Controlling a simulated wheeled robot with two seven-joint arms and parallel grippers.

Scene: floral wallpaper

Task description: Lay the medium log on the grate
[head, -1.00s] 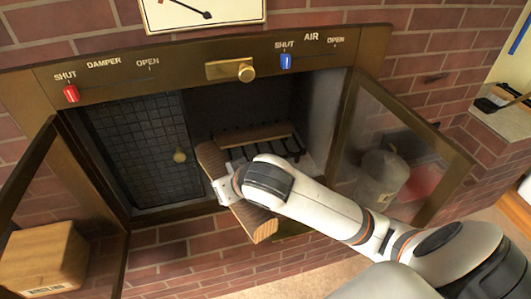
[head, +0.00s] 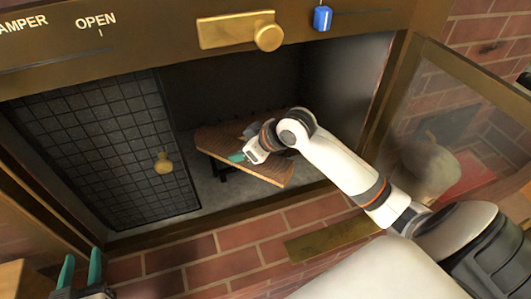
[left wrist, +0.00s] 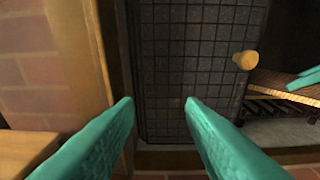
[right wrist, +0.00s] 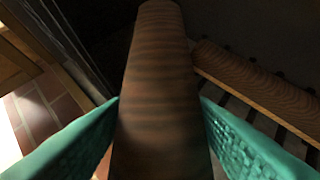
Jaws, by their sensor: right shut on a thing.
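The medium log (head: 272,173), a brown wood-grained piece, is in my right gripper (head: 240,157), inside the open firebox. In the right wrist view the log (right wrist: 158,95) runs lengthwise between the two teal fingers. The black grate (head: 222,173) is mostly hidden beneath it; its bars also show in the left wrist view (left wrist: 268,106). Another log (right wrist: 255,85) lies across the bars beside the held one. I cannot tell whether the held log touches the grate. My left gripper (head: 80,272) is open and empty, outside the firebox at the lower left.
A dark gridded panel (head: 90,150) with a brass knob (head: 163,162) covers the firebox's left side. An open glass door (head: 450,130) stands at the right. A brass knob (head: 268,37) and blue slider (head: 322,17) sit above the opening. A box (left wrist: 22,150) stands at the left.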

